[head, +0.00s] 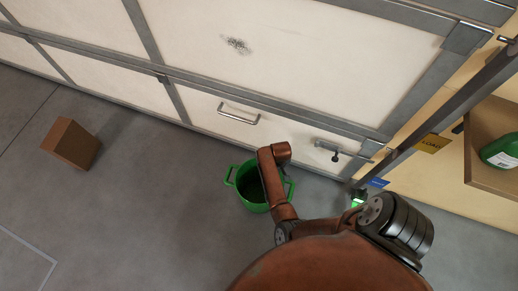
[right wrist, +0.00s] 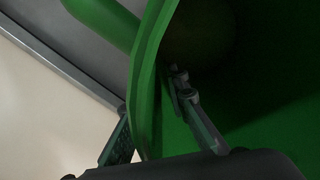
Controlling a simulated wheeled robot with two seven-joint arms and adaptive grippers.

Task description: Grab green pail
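The green pail (head: 250,186) stands upright on the grey floor near the garage door in the head view, with a loop handle on each side. My arm crosses over its right part and hides some of the rim. In the right wrist view the pail's green wall (right wrist: 148,80) fills the centre, with its dark inside to the right. My right gripper (right wrist: 150,92) has one finger outside the wall and one inside, with the rim between them. The fingers stand apart; firm contact on both sides does not show. My left gripper is not in view.
A brown box (head: 72,143) sits on the floor at left. The white panelled garage door (head: 300,50) with a metal handle (head: 238,115) is behind the pail. A wooden shelf (head: 490,125) with a green bottle (head: 502,151) stands at right. Floor left of the pail is clear.

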